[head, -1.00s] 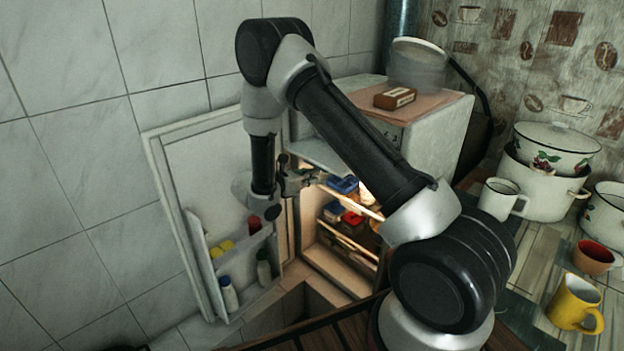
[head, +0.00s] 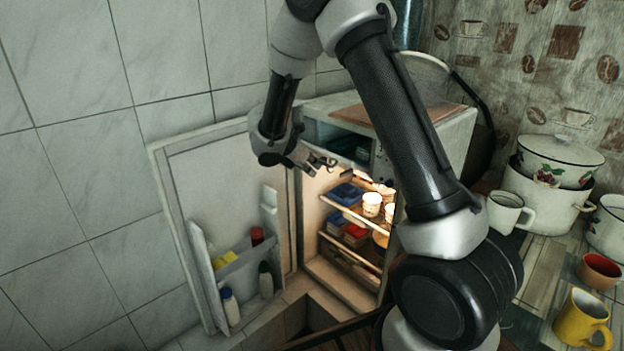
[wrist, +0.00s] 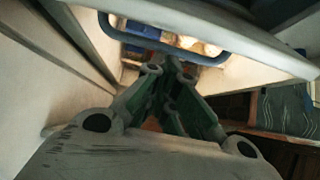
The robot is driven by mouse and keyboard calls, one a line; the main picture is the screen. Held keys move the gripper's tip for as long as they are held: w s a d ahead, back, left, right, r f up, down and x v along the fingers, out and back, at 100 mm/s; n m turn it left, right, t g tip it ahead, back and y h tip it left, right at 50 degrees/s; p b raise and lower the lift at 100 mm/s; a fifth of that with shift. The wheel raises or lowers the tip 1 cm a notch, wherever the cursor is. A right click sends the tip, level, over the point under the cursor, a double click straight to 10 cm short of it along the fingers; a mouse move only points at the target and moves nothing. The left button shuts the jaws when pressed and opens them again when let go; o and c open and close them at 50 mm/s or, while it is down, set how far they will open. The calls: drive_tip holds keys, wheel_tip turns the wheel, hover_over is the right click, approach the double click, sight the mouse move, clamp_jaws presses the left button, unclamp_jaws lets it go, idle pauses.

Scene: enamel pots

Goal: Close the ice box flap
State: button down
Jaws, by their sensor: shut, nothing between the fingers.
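The fridge stands open, and its ice box (head: 343,137) shows as a dark greenish compartment at the top. The ice box flap (head: 345,173) appears lowered below that opening, partly hidden by my gripper. My gripper (head: 326,163) is shut and empty at the flap's front, close to it; contact cannot be told. In the wrist view, my gripper's fingertips (wrist: 172,62) point toward a pale panel edge (wrist: 225,40), which seems to be the flap. A blue-grey bar (wrist: 180,53) curves beneath that edge, just beyond the fingertips.
The fridge door (head: 200,180) is swung open at left, with bottles in its rack. Lit shelves (head: 352,215) hold jars and boxes. A counter at right carries a pot (head: 545,190), a white mug (head: 507,212) and a yellow mug (head: 580,318).

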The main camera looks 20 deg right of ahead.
sight(319, 151)
drive_tip(key=r+y, duration=0.1)
drive_tip(key=r, duration=0.1)
drive_tip(key=d+r+y, duration=0.1)
drive_tip(key=r, duration=0.1)
drive_tip(key=w+d+r+g+y, duration=0.1)
drive_tip(key=r, duration=0.1)
drive_tip(key=shift+d, duration=0.25)
drive_tip(key=shift+w+d+r, duration=0.2)
drive_tip(key=shift+d+r, duration=0.3)
drive_tip(key=shift+r, duration=0.1)
drive_tip(key=shift+w+d+r, duration=0.15)
drive_tip(key=shift+d+r, duration=0.3)
drive_tip(key=shift+r, duration=0.15)
